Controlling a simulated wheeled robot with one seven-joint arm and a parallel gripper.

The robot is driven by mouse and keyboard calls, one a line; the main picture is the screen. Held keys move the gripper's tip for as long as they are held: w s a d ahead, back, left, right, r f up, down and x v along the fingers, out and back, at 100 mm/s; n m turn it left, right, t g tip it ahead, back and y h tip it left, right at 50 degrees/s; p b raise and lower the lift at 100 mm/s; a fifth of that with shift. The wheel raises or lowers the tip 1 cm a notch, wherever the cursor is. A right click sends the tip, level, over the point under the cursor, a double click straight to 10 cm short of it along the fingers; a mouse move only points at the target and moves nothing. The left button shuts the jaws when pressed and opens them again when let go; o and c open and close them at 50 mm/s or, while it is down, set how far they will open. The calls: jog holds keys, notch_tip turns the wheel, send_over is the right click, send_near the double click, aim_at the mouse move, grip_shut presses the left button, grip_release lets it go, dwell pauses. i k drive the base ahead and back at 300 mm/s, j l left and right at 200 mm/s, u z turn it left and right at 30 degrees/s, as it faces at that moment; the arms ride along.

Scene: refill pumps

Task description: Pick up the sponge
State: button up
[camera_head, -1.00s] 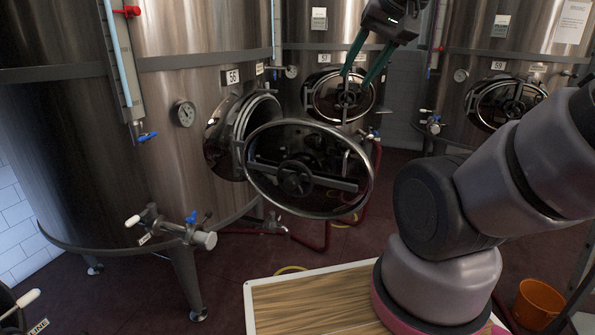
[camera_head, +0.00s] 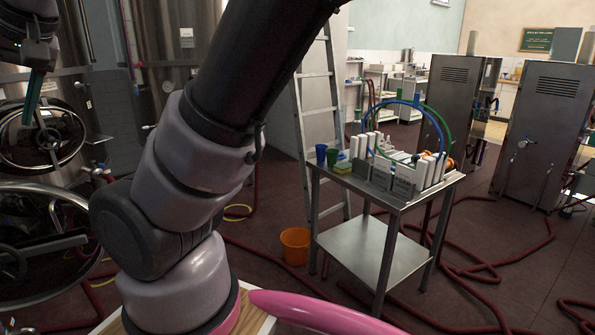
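My gripper (camera_head: 31,98) is at the far left of the picture, in front of the steel tanks and far from the cart. One teal finger shows, pointing down. The other finger is not clearly seen, so its opening cannot be judged now. Nothing is seen held in it.
The cart also bears a grey rack (camera_head: 395,180) with white upright pieces and blue and green hoops. A ladder (camera_head: 318,130) stands behind it. An orange bucket (camera_head: 295,246) and red hoses (camera_head: 480,270) are on the floor. Steel cabinets (camera_head: 455,110) stand at right.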

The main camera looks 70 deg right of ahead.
aim_at(343, 169)
jog(key=z, duration=2.65)
jog(key=u, duration=2)
jog(key=z, duration=2)
jog(key=i+j+z, duration=0.25)
jog(key=i, duration=0.2)
jog(key=i+j+z, duration=0.2)
jog(key=i, duration=0.25)
jog(key=j, duration=0.1)
